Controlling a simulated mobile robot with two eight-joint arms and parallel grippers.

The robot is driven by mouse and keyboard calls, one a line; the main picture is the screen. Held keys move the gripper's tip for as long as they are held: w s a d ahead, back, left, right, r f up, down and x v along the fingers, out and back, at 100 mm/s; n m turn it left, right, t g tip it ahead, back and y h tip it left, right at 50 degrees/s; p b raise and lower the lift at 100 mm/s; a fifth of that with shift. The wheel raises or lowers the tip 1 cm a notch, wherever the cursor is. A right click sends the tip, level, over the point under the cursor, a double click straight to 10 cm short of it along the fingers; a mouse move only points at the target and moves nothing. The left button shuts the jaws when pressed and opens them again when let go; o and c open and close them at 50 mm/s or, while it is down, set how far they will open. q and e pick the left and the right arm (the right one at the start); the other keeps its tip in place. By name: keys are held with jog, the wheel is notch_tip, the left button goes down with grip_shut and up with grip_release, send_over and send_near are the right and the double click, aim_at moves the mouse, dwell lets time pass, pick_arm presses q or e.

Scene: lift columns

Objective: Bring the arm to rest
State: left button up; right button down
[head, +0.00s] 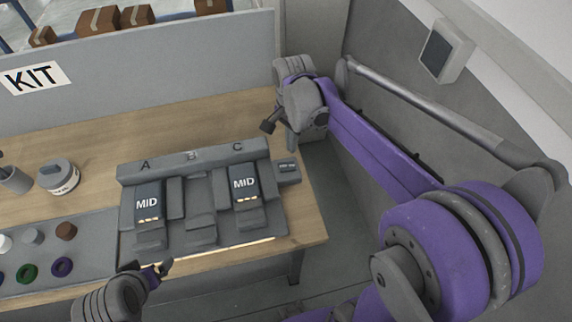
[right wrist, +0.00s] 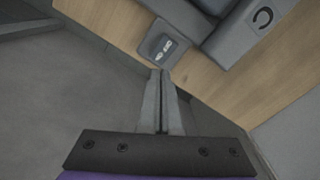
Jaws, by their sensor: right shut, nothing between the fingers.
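My right arm (head: 375,150), purple and grey, reaches from the right side to the back right of the bench. Its gripper (head: 268,126) is above the bench's right end, behind and right of the grey console (head: 128,172). In the right wrist view the two fingers (right wrist: 162,78) lie together with nothing between them. Their tips appear just below a small grey labelled box (right wrist: 152,44); whether they touch it is unclear. My left gripper (head: 152,272) shows small at the bottom, in front of the console; its finger gap is unclear.
The console has lanes marked A, B and C; dark MID blocks (head: 149,205) show in A and C. A grey tray (head: 48,285) with coloured rings and caps, a lidded jar (head: 58,177) and a cup (head: 14,180) are left. A grey partition (head: 180,60) bounds the back.

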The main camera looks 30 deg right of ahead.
jog(key=shift+s, duration=0.1)
jog(key=s+a+f+n+t, duration=0.2)
jog(key=s+a+n+t, duration=0.1)
jog(key=s+n, duration=0.4)
jog(key=s+a+f+n+t, duration=0.1)
jog(key=s+a+n+t, duration=0.1)
jog(key=s+n, duration=0.4)
jog(key=shift+s+a+f+n+t, duration=0.4)
jog(key=shift+a+n, duration=0.4)
jog(key=shift+a, duration=0.05)
